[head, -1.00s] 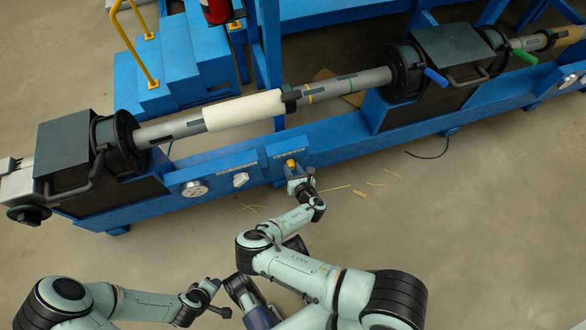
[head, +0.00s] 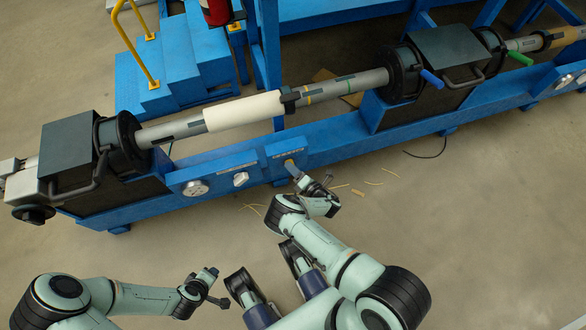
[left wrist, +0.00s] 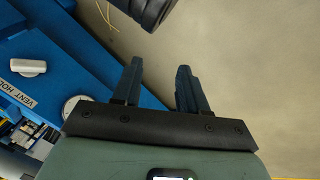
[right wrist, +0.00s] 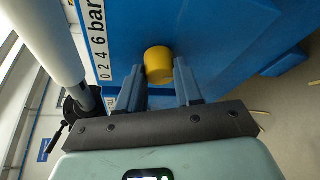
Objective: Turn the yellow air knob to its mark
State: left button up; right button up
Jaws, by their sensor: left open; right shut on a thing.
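The yellow air knob (right wrist: 158,64) sticks out from the blue panel in the right wrist view, beside a white scale strip (right wrist: 97,40) reading "0 2 4 6 bar". My right gripper (right wrist: 162,82) has its two fingers on either side of the knob and is shut on it. In the head view the knob (head: 289,163) is small and partly covered by my right gripper (head: 294,170). I cannot make out a mark or pointer on the knob. My left gripper (left wrist: 157,80) is open and empty, away from the panel in the head view.
A white knob (head: 241,179) and a round gauge (head: 195,188) sit on the blue beam (head: 335,145) left of the yellow knob. Above runs a long shaft with a white sleeve (head: 243,111). Thin scraps lie on the open floor in front.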

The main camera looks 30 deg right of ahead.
pick_arm(q)
jog(key=shift+g, duration=0.6)
jog(key=s+f+b, duration=0.1)
jog(key=f, duration=0.1)
jog(key=s+f+b, duration=0.1)
jog(key=s, duration=0.1)
jog(key=shift+a+f, duration=0.35)
jog(key=shift+a, duration=0.05)
pick_arm(e)
jog(key=m+t, duration=0.1)
jog(key=m, duration=0.2)
jog(key=m+t, duration=0.1)
jog(key=m, duration=0.3)
jog(key=m+t, duration=0.2)
jog(key=m, duration=0.1)
jog(key=shift+f+m, duration=0.3)
pick_arm(q)
jog(key=shift+s, duration=0.1)
pick_arm(e)
jog(key=shift+a, duration=0.1)
jog(key=o, duration=1)
jog(key=shift+o, duration=0.2)
jog(key=shift+s, duration=0.1)
